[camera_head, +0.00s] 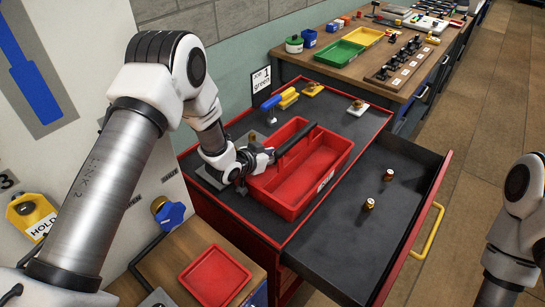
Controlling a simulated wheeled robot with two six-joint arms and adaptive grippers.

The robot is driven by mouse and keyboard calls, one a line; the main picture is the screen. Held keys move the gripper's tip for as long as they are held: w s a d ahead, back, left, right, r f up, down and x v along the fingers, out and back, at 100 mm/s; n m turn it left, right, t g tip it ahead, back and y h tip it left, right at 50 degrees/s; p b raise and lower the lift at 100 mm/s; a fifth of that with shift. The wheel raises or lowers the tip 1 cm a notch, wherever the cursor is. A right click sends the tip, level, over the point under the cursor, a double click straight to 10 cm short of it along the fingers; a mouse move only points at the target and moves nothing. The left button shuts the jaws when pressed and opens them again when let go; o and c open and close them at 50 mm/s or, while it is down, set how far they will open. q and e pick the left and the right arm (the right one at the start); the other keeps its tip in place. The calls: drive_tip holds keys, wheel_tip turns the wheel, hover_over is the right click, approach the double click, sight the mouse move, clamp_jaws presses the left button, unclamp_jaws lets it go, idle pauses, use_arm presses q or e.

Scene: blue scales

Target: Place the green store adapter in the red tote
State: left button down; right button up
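The red tote (327,182) stands on the dark top of a red cabinet and looks empty. A dark bar (297,139) runs along its back left side. My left gripper (264,158) is low at the tote's left end, close to the near end of that bar. Its fingers are dark and small, so I cannot tell whether they are open or touch the bar. Two small brass pieces (388,175) (369,204) stand in the open drawer. My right gripper is out of view.
The drawer (345,250) has a yellow handle (428,231) and much free floor. A sign (261,79) reads "JOB 1 green". Blue and yellow items (289,98) lie behind the tote. A green tray (339,53) is on the bench; a red tray (215,277) is in front.

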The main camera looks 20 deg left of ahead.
use_arm(q)
drive_tip(key=shift+f, duration=0.7)
drive_tip(key=shift+w+a+f, duration=0.15)
drive_tip(key=shift+w+f, duration=0.15)
drive_tip(key=shift+f, duration=0.15)
drive_tip(key=shift+s, duration=0.1)
drive_tip(key=c, duration=0.9)
unclamp_jaws()
drive_tip(key=shift+c, duration=0.2)
